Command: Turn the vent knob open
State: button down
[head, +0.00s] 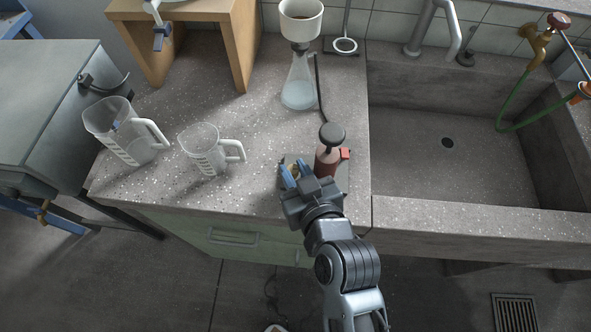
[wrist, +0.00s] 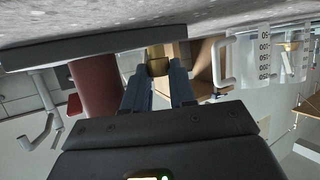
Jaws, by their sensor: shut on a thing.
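The vent knob is a small brass piece (wrist: 157,66) between my fingertips in the wrist view. My gripper (wrist: 159,78) is shut on it, with one finger on each side. In the head view my gripper (head: 292,172) is at the pump's left side, low over the bench's front part; the knob is mostly hidden there by the fingers. The pump has a dark red cylinder (head: 327,161) with a black round top (head: 332,135) and stands on a dark base plate. The cylinder also shows left of my fingers in the wrist view (wrist: 97,90).
Two clear measuring jugs, a larger one (head: 127,132) and a smaller one (head: 207,150), stand left of my gripper. A flask with a white funnel (head: 298,85) stands behind the pump, a dark hose beside it. The sink (head: 430,150) is at right.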

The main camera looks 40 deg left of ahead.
jog(key=c, duration=0.9)
grip_release()
jog(key=shift+b+v, duration=0.55)
jog(key=shift+v, duration=3.3)
jog(key=s+d+f+m+t+h, duration=0.1)
jog(key=s+d+m+t+h, duration=0.2)
jog(key=d, duration=0.8)
jog(key=s+d+m+t+h, duration=0.2)
jog(key=s+d+m+h, duration=0.1)
jog(key=d, duration=0.8)
jog(key=s+d+r+m+t+h, duration=0.1)
jog(key=s+d+r+m+h, duration=0.1)
jog(key=s+d+r, duration=0.1)
jog(key=s+d+r+m+t+h, duration=0.1)
jog(key=s+d+r+m, duration=0.1)
jog(key=s+d+r, duration=0.2)
jog(key=s+d+r+m+h, duration=0.1)
jog(key=s+d+r+h, duration=0.1)
jog(key=s, duration=0.4)
jog(key=shift+d+r+m+t+h, duration=0.35)
jog(key=shift+d+r, duration=0.3)
jog(key=shift+d, duration=0.25)
